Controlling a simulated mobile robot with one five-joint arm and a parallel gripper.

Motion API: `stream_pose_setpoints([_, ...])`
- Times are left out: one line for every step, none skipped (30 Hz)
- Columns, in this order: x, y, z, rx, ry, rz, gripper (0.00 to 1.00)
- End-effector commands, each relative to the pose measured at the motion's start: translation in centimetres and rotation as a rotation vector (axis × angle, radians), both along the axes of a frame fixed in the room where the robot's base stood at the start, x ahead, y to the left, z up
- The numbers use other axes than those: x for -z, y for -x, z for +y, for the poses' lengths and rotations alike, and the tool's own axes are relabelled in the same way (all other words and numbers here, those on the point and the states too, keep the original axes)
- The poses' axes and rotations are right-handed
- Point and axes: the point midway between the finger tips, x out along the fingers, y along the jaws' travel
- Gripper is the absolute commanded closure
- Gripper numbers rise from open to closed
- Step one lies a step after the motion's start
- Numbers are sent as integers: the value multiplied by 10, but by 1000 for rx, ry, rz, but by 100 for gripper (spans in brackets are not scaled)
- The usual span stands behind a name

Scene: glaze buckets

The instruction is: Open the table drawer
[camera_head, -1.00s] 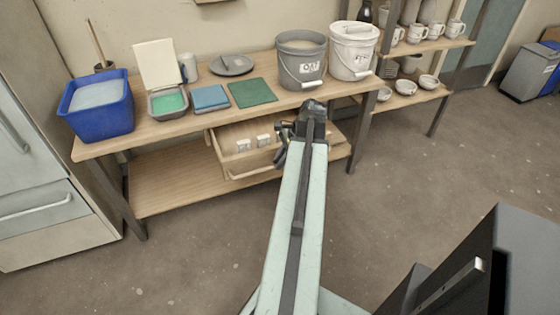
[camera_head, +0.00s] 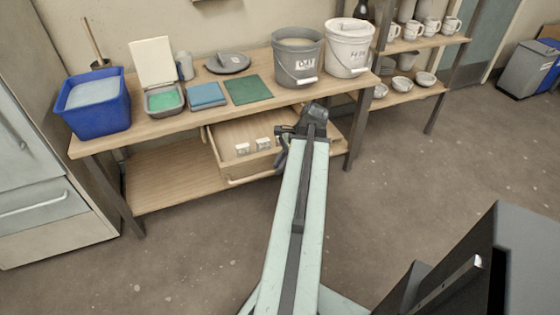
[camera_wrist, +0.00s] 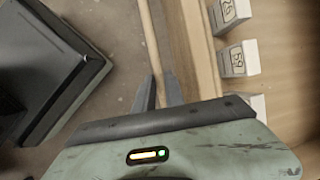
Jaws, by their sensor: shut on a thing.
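The wooden table drawer (camera_head: 232,132) is pulled out from under the table top, with its inside open to view. In the wrist view its front board (camera_wrist: 200,50) runs up the middle. The drawer handle (camera_wrist: 154,45), a pale wooden bar, runs along the outside of that board and passes between my two fingers. My gripper (camera_wrist: 159,92) is shut on this bar. In the head view my gripper (camera_head: 284,146) is at the drawer's front right, where my arm hides part of the drawer and handle. Small white numbered blocks (camera_wrist: 238,58) stand inside the drawer.
The table top (camera_head: 195,121) carries a blue tub (camera_head: 95,110), a grey bucket (camera_head: 297,62) and a white bucket (camera_head: 349,50). A lower shelf (camera_head: 165,185) lies under the drawer. A shelf rack with cups stands at right. The floor in front is clear.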

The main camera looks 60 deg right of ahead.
Motion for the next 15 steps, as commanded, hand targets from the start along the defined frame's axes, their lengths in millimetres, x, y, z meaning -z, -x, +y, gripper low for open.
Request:
stream_pose_setpoints([0, 0, -2, 2, 4, 1, 100])
stream_pose_setpoints([0, 0, -2, 2, 4, 1, 100])
stream_pose_setpoints([0, 0, -2, 2, 4, 1, 100])
stream_pose_setpoints([0, 0, -2, 2, 4, 1, 100])
stream_pose_setpoints([0, 0, -2, 2, 4, 1, 100])
stream_pose_setpoints([0, 0, -2, 2, 4, 1, 100])
stream_pose_setpoints([0, 0, -2, 2, 4, 1, 80])
stream_pose_setpoints([0, 0, -2, 2, 4, 1, 72])
stream_pose_setpoints([0, 0, -2, 1, 3, 0, 64])
stream_pose_setpoints([0, 0, -2, 1, 3, 0, 64])
stream_pose_setpoints([0, 0, -2, 1, 3, 0, 64])
stream_pose_setpoints([0, 0, -2, 1, 3, 0, 64])
stream_pose_setpoints([0, -1, -2, 1, 3, 0, 64])
stream_pose_setpoints([0, -1, -2, 1, 3, 0, 64])
stream_pose_setpoints([0, -1, -2, 1, 3, 0, 64])
